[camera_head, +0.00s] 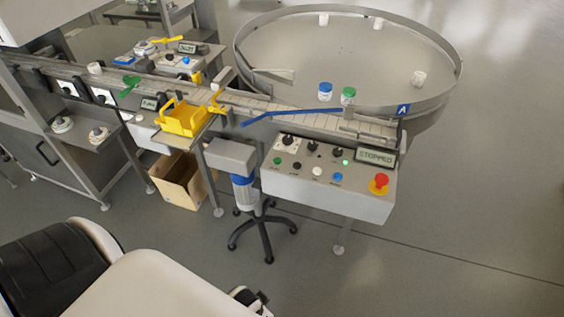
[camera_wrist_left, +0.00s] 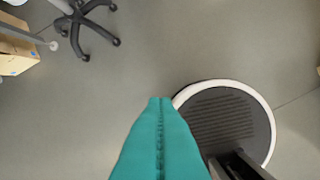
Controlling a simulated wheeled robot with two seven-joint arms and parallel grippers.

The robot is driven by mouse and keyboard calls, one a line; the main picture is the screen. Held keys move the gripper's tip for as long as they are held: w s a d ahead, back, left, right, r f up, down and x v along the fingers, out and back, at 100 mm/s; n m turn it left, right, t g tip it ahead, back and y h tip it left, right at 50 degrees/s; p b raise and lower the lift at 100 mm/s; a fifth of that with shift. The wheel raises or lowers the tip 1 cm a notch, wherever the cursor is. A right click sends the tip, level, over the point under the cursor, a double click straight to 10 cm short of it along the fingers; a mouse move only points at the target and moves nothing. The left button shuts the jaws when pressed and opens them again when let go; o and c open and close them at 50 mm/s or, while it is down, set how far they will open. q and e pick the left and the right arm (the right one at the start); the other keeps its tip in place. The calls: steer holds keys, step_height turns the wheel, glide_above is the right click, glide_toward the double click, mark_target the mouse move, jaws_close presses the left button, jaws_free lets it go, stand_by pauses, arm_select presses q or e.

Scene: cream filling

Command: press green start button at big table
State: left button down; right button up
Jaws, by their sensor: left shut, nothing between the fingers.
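The control panel (camera_head: 330,187) at the big round table (camera_head: 300,60) has a row of buttons on its sloped top. A green button (camera_head: 278,161) is at the left end of that row, and a small green light (camera_head: 346,162) glows further right. The panel display (camera_head: 375,155) reads STOPPED. My left gripper shows in the left wrist view as teal fingers (camera_wrist_left: 158,105), shut and empty, above bare floor. It is well short of the panel. My right gripper is in neither view.
A red emergency knob (camera_head: 379,181) is at the panel's right end. A stool (camera_head: 263,224) and cardboard box (camera_head: 180,181) stand to the panel's left. Floor before the panel is clear.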

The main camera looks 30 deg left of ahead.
arm_select(q)
steer(key=w+a+r+m+t+y+p, duration=0.1)
steer(key=w+a+r+m+t, duration=0.15)
steer(key=w+r, duration=0.65)
steer(key=w+a+r+m+t+y+p, duration=0.15)
steer(key=w+r+t, duration=0.25)
steer(key=r, duration=0.9)
steer(key=w+a+r+m+t+y, duration=0.1)
steer(key=w+r+m+t+y, duration=0.2)
steer(key=w+r, duration=0.6)
steer(key=w+d+r+m+t+h, duration=0.35)
steer(key=r+m+h, duration=0.3)
steer(key=m, duration=0.35)
steer(key=w+d+r+m+t+h, duration=0.3)
steer(key=w+r+m+h, duration=0.15)
steer(key=r+m, duration=0.45)
steer(key=w+a+f+m+g+h, duration=0.3)
steer(key=f+m+g, duration=0.4)
steer(key=m, duration=0.8)
steer(key=a+f+m+g+y, duration=0.1)
steer(key=a+f+m+y, duration=0.1)
steer(key=a, duration=0.5)
steer(key=w+a+f+m+g+y, duration=0.1)
steer(key=a+f+m+y, duration=0.1)
steer(key=a+y, duration=0.3)
steer(key=a+f, duration=0.1)
steer(key=a, duration=0.2)
steer(key=shift+w+a+f, duration=0.25)
steer(key=shift+w+f, duration=0.05)
steer(key=shift+f, duration=0.05)
